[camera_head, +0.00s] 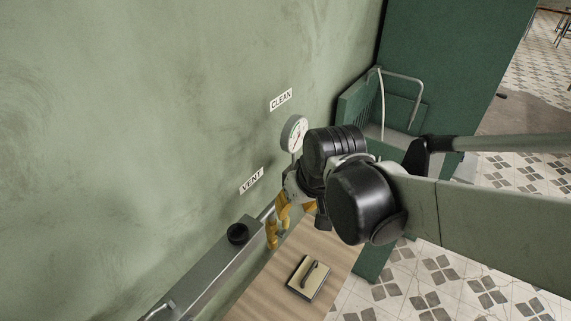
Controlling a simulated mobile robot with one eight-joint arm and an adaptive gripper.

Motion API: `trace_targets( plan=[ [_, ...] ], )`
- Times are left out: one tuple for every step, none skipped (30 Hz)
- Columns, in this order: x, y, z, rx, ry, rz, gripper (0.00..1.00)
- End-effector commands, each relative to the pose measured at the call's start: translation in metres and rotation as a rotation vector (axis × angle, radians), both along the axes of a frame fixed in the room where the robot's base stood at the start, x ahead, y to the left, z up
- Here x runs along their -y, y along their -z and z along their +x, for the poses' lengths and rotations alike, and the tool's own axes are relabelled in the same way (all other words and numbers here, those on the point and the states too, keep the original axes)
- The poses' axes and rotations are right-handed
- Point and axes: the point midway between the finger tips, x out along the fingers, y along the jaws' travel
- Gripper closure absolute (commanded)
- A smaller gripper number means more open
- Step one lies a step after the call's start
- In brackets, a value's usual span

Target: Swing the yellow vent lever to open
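The white VENT label (251,181) is on the green wall, left of my gripper. My gripper (279,228) is at the end of my black-jointed arm, pointing down beside the pipe under the label. Several yellow-orange parts show there in a tight cluster, and I cannot tell which are my fingers and which belong to the vent lever. The lever's angle is not clear. My wrist and arm cover much of this spot, so whether my fingers touch or hold the lever is hidden.
A round gauge (294,134) and a CLEAN label (281,100) are above on the wall. A metal duct (205,276) with a black knob (238,233) runs along the wall. A wooden surface (262,296) holds a flat handled block (308,278). A green cabinet (440,60) stands behind.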

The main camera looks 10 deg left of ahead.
Motion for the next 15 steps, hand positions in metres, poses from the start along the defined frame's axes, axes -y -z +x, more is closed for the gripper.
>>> trace_targets(
  plan=[
    [-0.004, 0.001, 0.001, -0.003, -0.006, -0.001, 0.62],
    [-0.005, 0.003, 0.001, -0.003, -0.008, -0.001, 0.62],
    [-0.006, 0.008, 0.002, -0.003, -0.009, -0.001, 0.62],
    [-0.007, 0.012, 0.003, -0.004, -0.008, -0.001, 0.62],
    [-0.008, 0.016, 0.005, -0.004, -0.008, -0.001, 0.62],
    [-0.010, 0.023, 0.006, -0.003, -0.008, -0.001, 0.62],
    [-0.011, 0.029, 0.008, -0.002, -0.008, -0.001, 0.62],
    [-0.013, 0.034, 0.010, -0.002, -0.008, -0.001, 0.62],
    [-0.015, 0.042, 0.013, -0.002, -0.008, -0.001, 0.62],
    [-0.016, 0.048, 0.014, -0.002, -0.008, -0.001, 0.62],
    [-0.018, 0.054, 0.016, -0.002, -0.008, -0.001, 0.62],
    [-0.020, 0.061, 0.019, -0.002, -0.008, -0.001, 0.62],
    [-0.021, 0.066, 0.020, -0.002, -0.008, -0.001, 0.62],
    [-0.022, 0.071, 0.022, -0.002, -0.008, -0.001, 0.62],
    [-0.024, 0.078, 0.024, -0.002, -0.008, -0.001, 0.62]
  ],
)
